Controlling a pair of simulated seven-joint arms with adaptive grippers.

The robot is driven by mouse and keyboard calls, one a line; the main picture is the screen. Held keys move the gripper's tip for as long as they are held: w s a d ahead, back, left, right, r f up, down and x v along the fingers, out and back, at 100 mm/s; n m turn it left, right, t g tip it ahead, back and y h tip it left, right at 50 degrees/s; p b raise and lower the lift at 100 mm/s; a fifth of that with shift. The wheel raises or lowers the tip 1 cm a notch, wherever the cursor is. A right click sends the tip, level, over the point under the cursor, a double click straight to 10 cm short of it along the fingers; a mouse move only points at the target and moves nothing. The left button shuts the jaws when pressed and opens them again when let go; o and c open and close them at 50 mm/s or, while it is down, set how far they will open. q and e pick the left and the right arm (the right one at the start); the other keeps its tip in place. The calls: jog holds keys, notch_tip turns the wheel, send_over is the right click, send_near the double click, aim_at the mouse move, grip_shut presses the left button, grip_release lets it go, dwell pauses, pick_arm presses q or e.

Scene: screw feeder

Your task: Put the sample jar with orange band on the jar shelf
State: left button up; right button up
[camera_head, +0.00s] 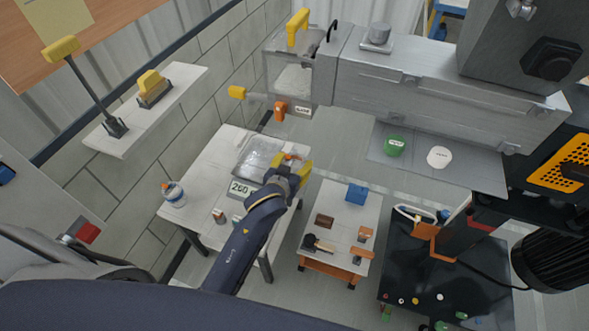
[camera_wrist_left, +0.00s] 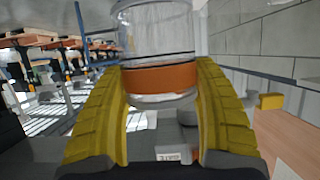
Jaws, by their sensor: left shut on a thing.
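My left gripper (camera_head: 293,165) is shut on the sample jar with orange band. In the left wrist view the clear jar (camera_wrist_left: 158,32) sits upright between the yellow fingers (camera_wrist_left: 162,100), with its orange band between the fingertips. My right gripper is not in view.
A white bench (camera_head: 208,165) holds the balance and a bottle (camera_head: 173,193). A large grey machine (camera_head: 430,85) stands above the grey shelf. A small cart (camera_head: 345,215) carries a blue box (camera_head: 356,194) and small parts.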

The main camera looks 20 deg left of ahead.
aim_at(297, 165)
pick_arm(q)
jog(key=shift+f, duration=1.4)
jog(key=shift+f, duration=0.1)
jog(key=o, duration=1.6)
jog(key=v, duration=1.2)
